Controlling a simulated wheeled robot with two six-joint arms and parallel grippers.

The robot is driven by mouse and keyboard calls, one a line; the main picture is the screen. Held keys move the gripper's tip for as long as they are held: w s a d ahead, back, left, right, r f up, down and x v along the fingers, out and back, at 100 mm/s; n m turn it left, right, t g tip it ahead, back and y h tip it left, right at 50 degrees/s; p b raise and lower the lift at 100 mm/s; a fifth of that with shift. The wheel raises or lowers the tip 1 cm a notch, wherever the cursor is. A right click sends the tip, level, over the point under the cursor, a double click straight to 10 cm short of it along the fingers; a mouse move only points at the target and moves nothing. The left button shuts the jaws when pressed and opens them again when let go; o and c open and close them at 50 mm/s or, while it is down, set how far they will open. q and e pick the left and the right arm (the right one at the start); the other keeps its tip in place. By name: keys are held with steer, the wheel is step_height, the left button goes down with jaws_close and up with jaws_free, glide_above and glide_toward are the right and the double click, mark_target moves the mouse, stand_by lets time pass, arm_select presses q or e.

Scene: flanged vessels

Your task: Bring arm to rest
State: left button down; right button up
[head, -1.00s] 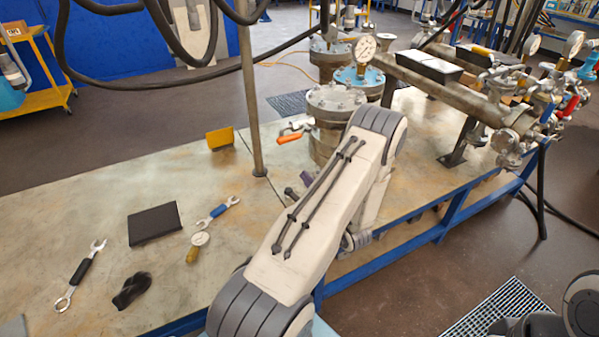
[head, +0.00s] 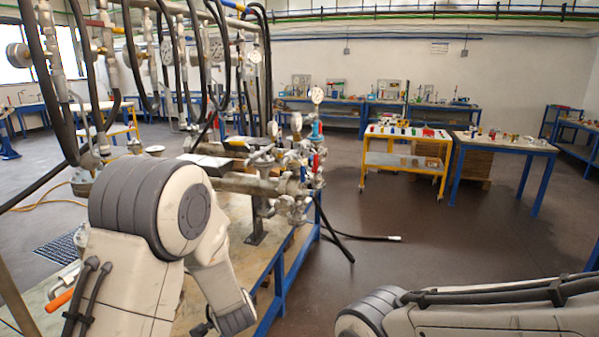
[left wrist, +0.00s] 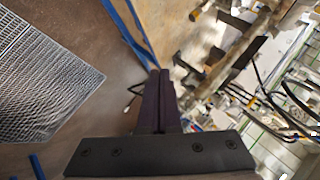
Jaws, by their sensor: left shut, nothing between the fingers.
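My left arm (head: 150,225) rises at the left of the head view, bent at a large grey-ringed joint, with its forearm pointing down beside the bench. My left gripper (left wrist: 160,74) shows in the left wrist view with its two dark fingers together and nothing between them. It points toward the floor and the blue bench edge. My right arm (head: 470,315) lies across the bottom right of the head view. My right gripper is out of frame.
The pipe manifold with valves and gauges (head: 290,180) stands on the blue-framed bench, just beyond my left arm. A black hose (head: 365,237) trails onto open floor. A yellow cart (head: 405,160) and a blue-legged table (head: 505,150) stand farther right. A floor grate (left wrist: 40,75) shows in the left wrist view.

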arm_select(q)
steer(key=s+d+r+g+h, duration=0.2)
steer(key=s+d+r+h, duration=0.1)
steer(key=s+d, duration=0.4)
steer(key=s+d+r+g+h, duration=0.25)
steer(key=s+d, duration=0.25)
steer(key=d, duration=0.4)
steer(key=s+a+r+g, duration=0.1)
steer(key=s+r+g, duration=0.1)
steer(key=s, duration=0.9)
steer(key=s+a+r+g+y, duration=0.1)
steer(key=s+a+r+g, duration=0.1)
steer(key=s, duration=0.9)
steer(key=shift+r+n+g, duration=0.15)
steer(key=shift+n+g, duration=0.25)
steer(key=shift+g, duration=0.05)
steer(key=shift+w, duration=0.1)
